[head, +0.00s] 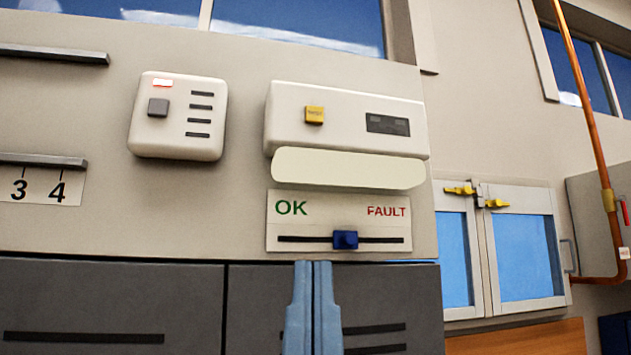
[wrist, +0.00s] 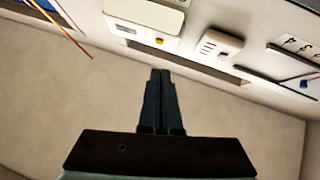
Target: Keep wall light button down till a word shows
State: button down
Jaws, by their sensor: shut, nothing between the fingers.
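The wall light (head: 345,98) is a white box on the wall with a pale rounded panel (head: 348,169) under it. Its square yellow button (head: 314,115) is on the left of its front, and a dark display window (head: 388,125) with no readable word is on the right. In the wrist view the yellow button (wrist: 159,41) and the wall light (wrist: 140,35) appear upside down, beyond the fingertips. My gripper (head: 313,264) is shut and empty, pointing up, below the button in the head picture and apart from it. It also shows in the wrist view (wrist: 160,72).
A white box (head: 177,116) with a grey button, a lit red lamp and several slots is to the left. An OK/FAULT plate (head: 338,208) with a blue slider knob (head: 345,240) sits below the light. Grey cabinets (head: 110,300) stand below; a blue-paned cabinet (head: 525,255) is right.

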dwell(0.4)
jog(key=w+d+r+m+g+y, duration=0.1)
jog(key=r+y, duration=0.4)
jog(key=r, duration=0.5)
jog(key=w+d+r+m+y+p, duration=0.1)
jog(key=w+r+y, duration=0.3)
jog(key=r, duration=0.5)
jog(key=shift+w+d+r+m+g+y, duration=0.3)
jog(key=shift+d+r+m+g+y, duration=0.1)
jog(key=shift+d+m, duration=0.3)
jog(key=p, duration=0.3)
send_near(323, 108)
jog(key=shift+w+a+r, duration=0.35)
jog(key=shift+a+r, duration=0.1)
jog(key=shift+r, duration=0.4)
jog(key=shift+w+a+r, duration=0.35)
jog(key=shift+a+r, duration=0.05)
jog(key=shift+r, duration=0.4)
jog(key=shift+w+a+r, duration=0.35)
jog(key=shift+a+r, duration=0.1)
jog(key=shift+r, duration=0.4)
